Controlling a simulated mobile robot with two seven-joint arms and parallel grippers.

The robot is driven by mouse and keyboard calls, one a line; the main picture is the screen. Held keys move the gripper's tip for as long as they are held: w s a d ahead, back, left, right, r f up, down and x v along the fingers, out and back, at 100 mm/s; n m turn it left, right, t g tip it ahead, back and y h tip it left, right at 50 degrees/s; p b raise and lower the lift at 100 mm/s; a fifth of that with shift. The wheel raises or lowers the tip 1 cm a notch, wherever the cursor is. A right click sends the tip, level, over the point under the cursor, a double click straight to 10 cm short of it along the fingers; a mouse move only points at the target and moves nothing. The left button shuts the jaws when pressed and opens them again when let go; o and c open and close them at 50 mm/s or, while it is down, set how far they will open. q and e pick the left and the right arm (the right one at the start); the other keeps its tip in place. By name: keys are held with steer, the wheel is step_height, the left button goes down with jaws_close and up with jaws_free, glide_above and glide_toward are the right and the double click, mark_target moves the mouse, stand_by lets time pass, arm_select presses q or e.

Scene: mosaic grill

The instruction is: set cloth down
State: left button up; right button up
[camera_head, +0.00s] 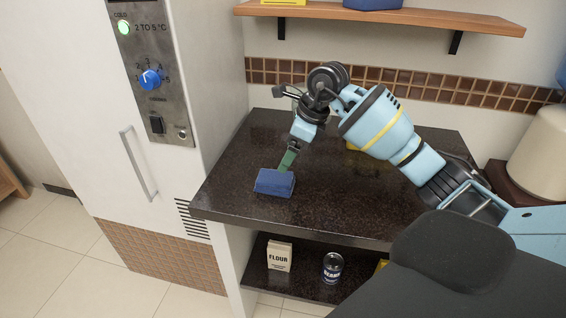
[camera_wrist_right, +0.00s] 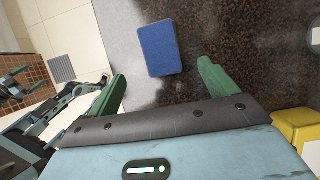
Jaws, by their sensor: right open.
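The cloth is a folded blue block (camera_head: 274,182) lying flat near the front left of the dark countertop. In the right wrist view the cloth (camera_wrist_right: 160,48) lies just beyond and between the open green fingers, with no visible contact. My right gripper (camera_head: 288,160) reaches down to the back edge of the cloth. Its spread fingers also show in the right wrist view (camera_wrist_right: 162,70). What seems to be my left gripper (camera_wrist_right: 14,78) shows small at the left edge of the right wrist view, away from the cloth. Its jaw state is unclear.
A white fridge (camera_head: 150,190) stands left of the counter (camera_head: 230,195). A yellow object (camera_head: 354,147) sits behind my right arm. A wooden shelf (camera_head: 400,14) hangs above. A flour bag (camera_head: 279,256) and a can (camera_head: 332,267) stand on the lower shelf.

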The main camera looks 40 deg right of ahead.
steer(key=shift+v, duration=0.8)
